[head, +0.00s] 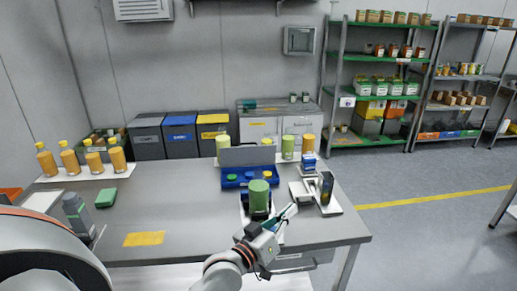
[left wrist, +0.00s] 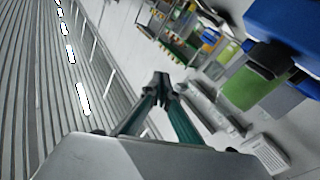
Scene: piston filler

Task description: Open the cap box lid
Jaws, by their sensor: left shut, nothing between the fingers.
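A blue box (head: 236,183) with several coloured caps in it, seemingly the cap box, sits at the far middle of the grey table. A grey panel (head: 246,156) stands upright along its back edge and looks like its raised lid. My left gripper (head: 291,210) is near the table's front right, apart from the box and on the near side of it. Its dark green fingers are shut and empty, and their tips meet in the left wrist view (left wrist: 161,78). My right gripper is not in view.
A green cylinder (head: 259,192) on a dark base stands between my left gripper and the box. A small device (head: 326,188) stands at the right on a white plate. The table's middle is clear.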

